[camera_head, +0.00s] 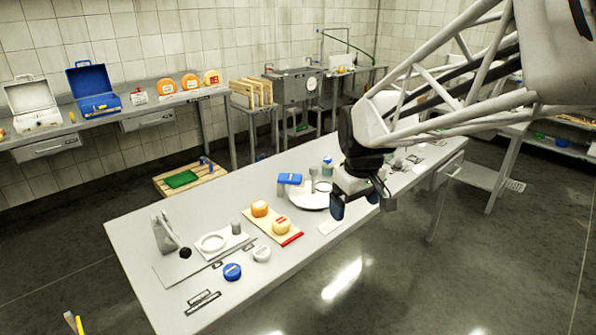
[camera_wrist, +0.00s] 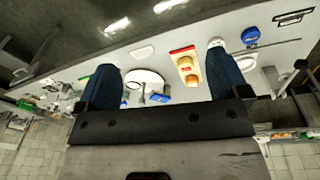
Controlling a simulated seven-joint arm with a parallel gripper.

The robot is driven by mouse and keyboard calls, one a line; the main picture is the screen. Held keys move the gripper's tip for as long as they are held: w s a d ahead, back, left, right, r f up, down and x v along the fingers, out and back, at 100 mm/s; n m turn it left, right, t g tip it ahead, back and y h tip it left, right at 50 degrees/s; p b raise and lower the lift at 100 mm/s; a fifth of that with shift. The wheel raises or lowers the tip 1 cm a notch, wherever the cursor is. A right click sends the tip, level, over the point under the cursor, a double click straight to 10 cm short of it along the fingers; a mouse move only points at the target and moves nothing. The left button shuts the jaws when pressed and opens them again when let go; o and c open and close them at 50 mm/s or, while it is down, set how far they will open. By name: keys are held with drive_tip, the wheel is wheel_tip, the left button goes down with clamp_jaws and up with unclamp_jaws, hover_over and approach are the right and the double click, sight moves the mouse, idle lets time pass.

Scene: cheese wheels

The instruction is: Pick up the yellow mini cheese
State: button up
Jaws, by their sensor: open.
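The yellow mini cheese (camera_head: 281,226) has a red mark and sits on a wooden board (camera_head: 263,229) with a red end, near that end. An orange mini cheese (camera_head: 259,208) sits behind it on the same board. In the wrist view, the yellow cheese (camera_wrist: 184,63) and the orange one (camera_wrist: 191,80) lie between my fingers as seen, close to the right finger. My gripper (camera_head: 362,199) is open and empty, with its fingers wide apart in the wrist view (camera_wrist: 162,74). It hangs over the table to the right of the board, apart from both cheeses.
A metal stand (camera_head: 165,233) is at the table's left.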

drive_tip(key=w+a+f+n, duration=0.2)
drive_tip(key=w+a+f, duration=0.1)
drive_tip(key=w+a, duration=0.3)
drive_tip(key=w+a+f+n, duration=0.2)
drive_tip(key=w+a+f, duration=0.15)
drive_tip(key=w, duration=0.45)
drive_tip(key=n+g, duration=0.1)
drive_tip(key=n, duration=0.3)
hover_over(282, 221)
wheel_tip(282, 221, down, 10)
drive_tip(key=shift+r, duration=0.2)
drive_tip(key=shift+w+a+f, duration=0.1)
drive_tip(key=shift+a, duration=0.05)
drive_tip(key=shift+f, duration=1.3)
drive_tip(key=shift+f, duration=2.6)
